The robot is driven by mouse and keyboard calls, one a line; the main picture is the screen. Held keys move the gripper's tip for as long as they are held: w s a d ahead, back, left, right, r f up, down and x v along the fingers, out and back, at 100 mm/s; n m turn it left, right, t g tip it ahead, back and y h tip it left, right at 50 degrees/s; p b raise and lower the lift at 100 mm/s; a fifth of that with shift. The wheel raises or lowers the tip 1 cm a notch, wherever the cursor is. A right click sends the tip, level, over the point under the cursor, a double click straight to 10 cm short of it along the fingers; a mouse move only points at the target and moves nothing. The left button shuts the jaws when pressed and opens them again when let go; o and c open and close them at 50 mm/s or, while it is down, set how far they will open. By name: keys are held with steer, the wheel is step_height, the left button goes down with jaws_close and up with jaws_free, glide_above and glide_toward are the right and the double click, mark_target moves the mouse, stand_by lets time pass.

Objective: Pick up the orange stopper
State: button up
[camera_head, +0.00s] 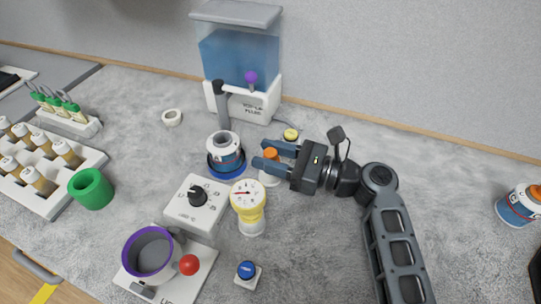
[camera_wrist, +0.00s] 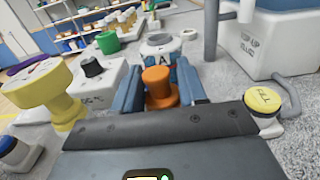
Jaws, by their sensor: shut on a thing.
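The orange stopper (camera_wrist: 160,88) is between my gripper's two blue fingers in the wrist view, with a wide flat top and a narrower body below. My gripper (camera_head: 271,157) reaches in from the right and is shut on the stopper. In the wrist view my gripper (camera_wrist: 160,95) has a finger on each side of it. The stopper's lower end is partly hidden, and I cannot tell whether it is clear of the base.
A white and blue container (camera_head: 225,155) stands just left of my fingertips. A yellow gauge (camera_head: 248,197) stands in front, beside a white dial box (camera_head: 198,203). A fluid dispenser (camera_head: 240,75) is behind, with a yellow button (camera_head: 290,135) near it.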

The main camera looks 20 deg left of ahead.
steer(key=shift+r, duration=0.4)
steer(key=r, duration=0.1)
steer(key=d+r, duration=0.1)
steer(key=r, duration=0.1)
steer(key=shift+r, duration=0.3)
steer(key=s+d+r+b, duration=0.1)
steer(key=s+d+r, duration=0.2)
steer(key=d+r, duration=0.55)
steer(key=r+g+p, duration=0.1)
steer(key=p, duration=0.2)
glide_above(274, 153)
steer(key=a+f, duration=0.2)
steer(key=a, duration=0.1)
steer(key=a+f+b, duration=0.1)
steer(key=a+f, duration=0.1)
steer(key=a, duration=0.2)
steer(key=a+f, duration=0.2)
steer(key=a, duration=0.1)
steer(key=shift+s+a+f+b, duration=0.15)
steer(key=shift+s+f+b, duration=0.05)
steer(key=shift+b, duration=0.1)
steer(key=shift+a+f+b, duration=0.25)
steer(key=shift+a+b, duration=0.15)
steer(key=shift+a, duration=0.2)
step_height(274, 153, down, 4)
steer(key=b, duration=0.4)
steer(key=shift+r, duration=0.15)
